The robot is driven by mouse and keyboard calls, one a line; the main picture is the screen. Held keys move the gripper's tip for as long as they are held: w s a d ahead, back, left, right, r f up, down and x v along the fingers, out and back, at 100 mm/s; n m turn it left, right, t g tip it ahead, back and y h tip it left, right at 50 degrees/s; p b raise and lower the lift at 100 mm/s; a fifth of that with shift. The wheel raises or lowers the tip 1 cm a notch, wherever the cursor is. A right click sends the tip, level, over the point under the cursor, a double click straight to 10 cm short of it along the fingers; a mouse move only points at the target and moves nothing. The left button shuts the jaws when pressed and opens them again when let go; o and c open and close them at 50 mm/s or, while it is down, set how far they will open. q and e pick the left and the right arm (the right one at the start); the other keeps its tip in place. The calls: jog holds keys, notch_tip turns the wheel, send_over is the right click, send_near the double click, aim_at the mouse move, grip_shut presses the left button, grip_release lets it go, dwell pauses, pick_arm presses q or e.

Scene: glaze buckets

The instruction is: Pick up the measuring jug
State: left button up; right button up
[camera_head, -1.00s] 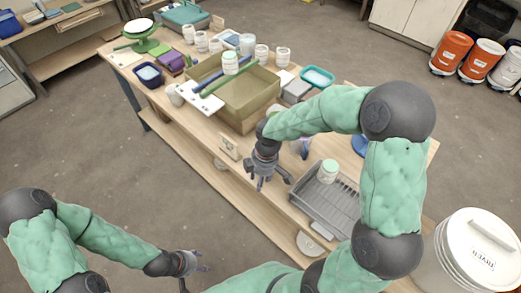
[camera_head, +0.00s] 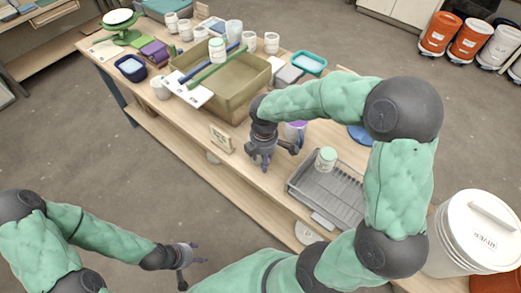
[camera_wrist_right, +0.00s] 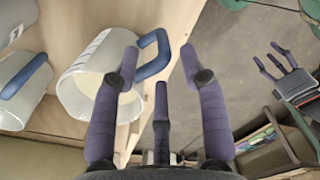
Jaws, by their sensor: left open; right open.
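A white jug with a blue handle (camera_wrist_right: 155,56) lies close to my right gripper in the right wrist view, with its pale body (camera_wrist_right: 78,88) to the left of the fingers. A second pale vessel with a blue handle (camera_wrist_right: 25,76) is cut off at the left edge. My right gripper (camera_head: 264,164) is open and empty over the table's front edge; its spread fingers also show in the wrist view (camera_wrist_right: 160,75). In the head view, a pale vessel (camera_head: 294,131) is partly hidden behind this gripper. My left gripper (camera_head: 203,260) is open and empty, low and away from the table.
A grey rack (camera_head: 322,195) holding a pale-lidded jar (camera_head: 326,159) stands right of my right gripper. A small card (camera_head: 221,138) stands left of it. A large olive bin (camera_head: 232,97) and several white jars stand further back. A white bucket (camera_head: 470,235) is at the right.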

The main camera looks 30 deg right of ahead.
jog(key=f, duration=0.1)
jog(key=f+b, duration=0.1)
jog(key=f, duration=0.1)
jog(key=f+b, duration=0.1)
jog(key=f, duration=0.1)
jog(key=shift+s+d, duration=0.1)
jog(key=shift+s, duration=0.3)
jog(key=shift+w+r, duration=0.1)
jog(key=shift+r, duration=0.05)
grip_shut()
